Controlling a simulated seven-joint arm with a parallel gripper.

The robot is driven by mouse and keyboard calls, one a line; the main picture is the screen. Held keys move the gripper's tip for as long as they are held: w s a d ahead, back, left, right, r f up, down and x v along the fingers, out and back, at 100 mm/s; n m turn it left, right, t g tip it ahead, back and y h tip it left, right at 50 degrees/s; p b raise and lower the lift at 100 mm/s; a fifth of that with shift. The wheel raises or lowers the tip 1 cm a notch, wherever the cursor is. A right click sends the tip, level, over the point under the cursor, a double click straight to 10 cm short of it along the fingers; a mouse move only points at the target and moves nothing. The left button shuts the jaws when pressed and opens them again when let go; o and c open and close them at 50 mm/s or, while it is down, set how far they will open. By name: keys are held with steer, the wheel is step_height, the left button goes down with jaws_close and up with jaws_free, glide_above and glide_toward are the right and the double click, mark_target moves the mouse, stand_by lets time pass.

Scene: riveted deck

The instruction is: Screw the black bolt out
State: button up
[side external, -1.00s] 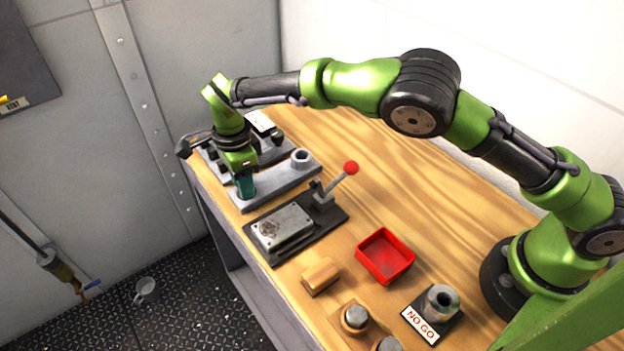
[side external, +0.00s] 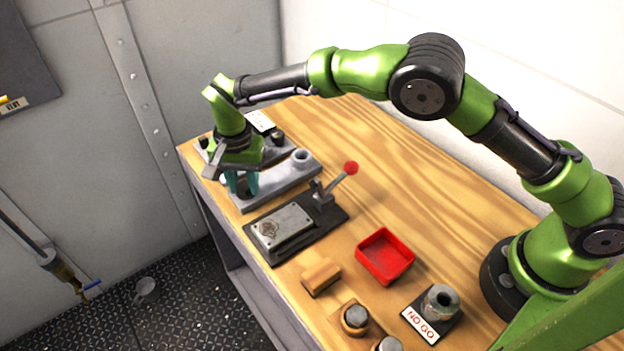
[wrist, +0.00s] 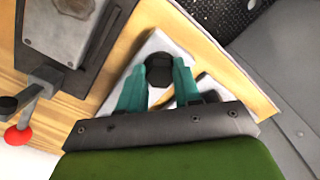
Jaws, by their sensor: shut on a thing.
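The black bolt (wrist: 159,70) shows in the wrist view as a dark head between the tips of two teal fingers. My gripper (wrist: 158,75) is shut on it. In the side view my gripper (side external: 241,185) points down at the near-left end of a grey block (side external: 275,190), and the bolt is mostly hidden between the fingers. The block has a raised, hollow round boss (side external: 301,156) at its other end. I cannot tell how far the bolt's thread sits in the block.
A clamp with a red-knobbed lever (side external: 351,168) and a metal plate (side external: 284,228) stands beside the block. A red tray (side external: 385,257), a wooden block (side external: 321,276) and a NO GO gauge (side external: 440,304) are nearer the base. Another fixture lies behind my gripper. Bare wood is free at right.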

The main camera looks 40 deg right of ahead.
steer(key=n, duration=0.5)
steer(key=shift+f+n, duration=0.2)
steer(key=shift+n, duration=0.2)
steer(key=n, duration=0.5)
steer(key=shift+s+d, duration=0.1)
steer(key=n, duration=0.5)
steer(key=shift+d+n, duration=0.1)
steer(key=shift+n, duration=0.3)
steer(key=n, duration=0.6)
steer(key=shift+d, duration=0.1)
steer(key=n, duration=0.6)
steer(key=shift+w+n, duration=0.25)
steer(key=shift+n, duration=0.05)
steer(key=n, duration=0.5)
steer(key=shift+w, duration=0.1)
steer(key=n, duration=0.5)
steer(key=shift+w+n, duration=0.1)
steer(key=shift+n, duration=2.9)
